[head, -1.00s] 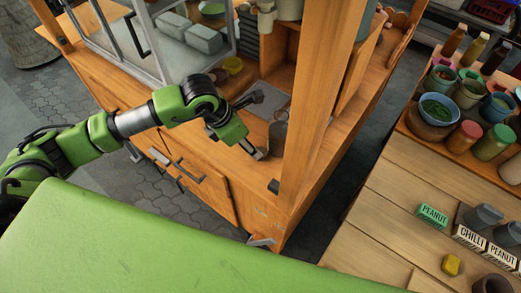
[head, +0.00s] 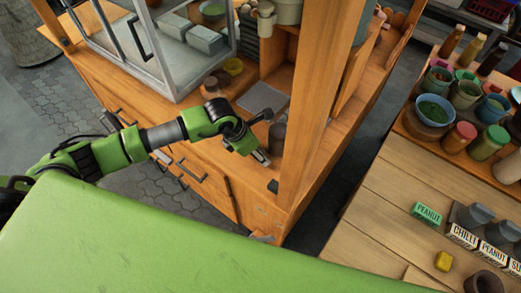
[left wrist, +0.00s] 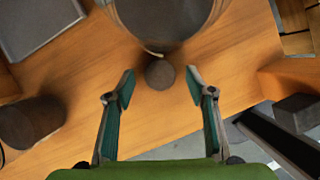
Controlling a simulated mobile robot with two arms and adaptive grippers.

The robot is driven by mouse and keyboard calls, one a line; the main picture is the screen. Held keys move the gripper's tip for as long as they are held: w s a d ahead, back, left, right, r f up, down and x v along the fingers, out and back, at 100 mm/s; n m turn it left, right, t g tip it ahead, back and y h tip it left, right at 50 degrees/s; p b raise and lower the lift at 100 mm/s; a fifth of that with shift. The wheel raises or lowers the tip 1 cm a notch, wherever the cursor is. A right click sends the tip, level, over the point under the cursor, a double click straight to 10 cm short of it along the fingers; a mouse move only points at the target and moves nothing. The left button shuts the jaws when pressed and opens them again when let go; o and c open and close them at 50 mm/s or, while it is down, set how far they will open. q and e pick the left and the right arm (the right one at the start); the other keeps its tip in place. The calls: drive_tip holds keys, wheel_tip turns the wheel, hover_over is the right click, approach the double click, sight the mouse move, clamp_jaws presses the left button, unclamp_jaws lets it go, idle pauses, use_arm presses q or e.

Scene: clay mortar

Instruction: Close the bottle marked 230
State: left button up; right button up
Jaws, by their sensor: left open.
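A grey cylindrical container (head: 277,137) stands on the wooden counter beside the upright post, which partly hides it. A large grey round body, probably the same container, fills the top of the left wrist view (left wrist: 165,18). I cannot read a 230 mark on it. A small dark round piece (left wrist: 160,74), which may be a cap, lies on the counter just in front of it. My left gripper (head: 262,158) is at the counter's front edge. In the left wrist view its open fingers (left wrist: 160,88) stand on either side of the small round piece, apart from it. My right gripper is not in view.
A grey slab (head: 262,98) lies behind my gripper. A dark brown cylinder (left wrist: 30,122) stands to the left in the wrist view. The wooden post (head: 315,110) rises close on the right. A table with jars and a peanut box (head: 427,213) is further right.

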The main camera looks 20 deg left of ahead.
use_arm(q)
drive_tip(key=shift+f, duration=0.2)
drive_tip(key=c, duration=0.7)
drive_tip(key=shift+c, duration=0.2)
drive_tip(key=shift+r, duration=0.1)
